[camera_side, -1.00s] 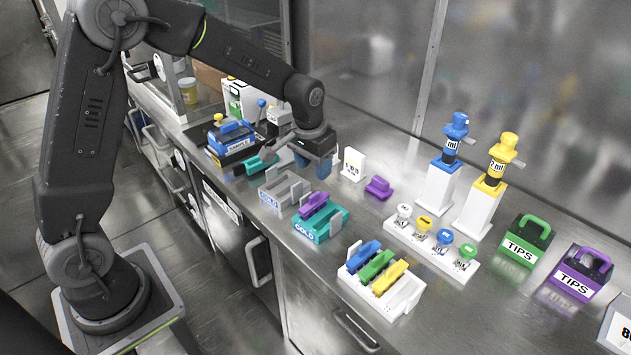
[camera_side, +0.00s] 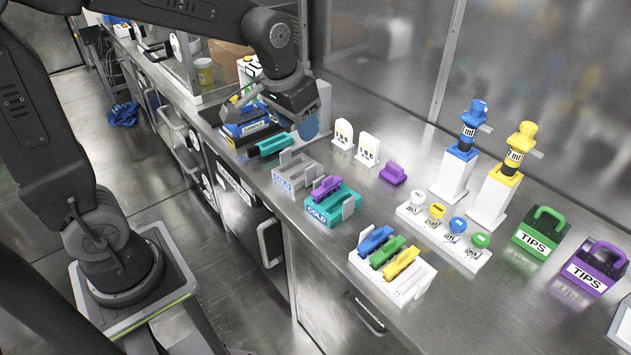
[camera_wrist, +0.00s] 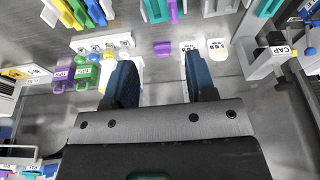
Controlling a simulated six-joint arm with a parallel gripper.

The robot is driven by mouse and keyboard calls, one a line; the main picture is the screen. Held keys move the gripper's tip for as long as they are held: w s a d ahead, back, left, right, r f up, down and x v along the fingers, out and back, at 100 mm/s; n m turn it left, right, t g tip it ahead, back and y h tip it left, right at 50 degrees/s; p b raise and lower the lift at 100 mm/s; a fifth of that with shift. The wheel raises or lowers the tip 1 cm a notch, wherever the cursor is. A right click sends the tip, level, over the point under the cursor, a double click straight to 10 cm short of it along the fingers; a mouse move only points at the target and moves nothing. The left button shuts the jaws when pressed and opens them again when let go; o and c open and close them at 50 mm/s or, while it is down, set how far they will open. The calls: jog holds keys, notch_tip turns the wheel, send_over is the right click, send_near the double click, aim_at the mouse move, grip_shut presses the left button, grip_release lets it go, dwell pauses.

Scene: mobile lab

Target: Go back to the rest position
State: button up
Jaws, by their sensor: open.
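My gripper (camera_wrist: 158,82) shows in the wrist view with its two blue-padded fingers wide apart and nothing between them. In the side view my gripper (camera_side: 302,118) hangs above the far part of the steel bench, near the blue sample block (camera_side: 246,126). The white label cards (camera_side: 343,133) stand just in front of it. Its fingertips are partly hidden in the side view.
A teal COLD rack (camera_side: 335,206) holds a purple piece, beside a grey rack (camera_side: 298,175). A white tray (camera_side: 405,292) holds blue, green and yellow pieces. Two pipette stands (camera_side: 453,177), round-capped items and TIPS boxes (camera_side: 541,232) fill the right.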

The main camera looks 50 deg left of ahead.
jog(key=s+d+r+t, duration=0.1)
jog(key=s+r+t, duration=0.1)
jog(key=s, duration=1.3)
jog(key=shift+s+d+r+m+t, duration=0.2)
jog(key=shift+d+r+m+t, duration=0.15)
jog(key=shift+r, duration=0.1)
jog(key=shift+c, duration=0.2)
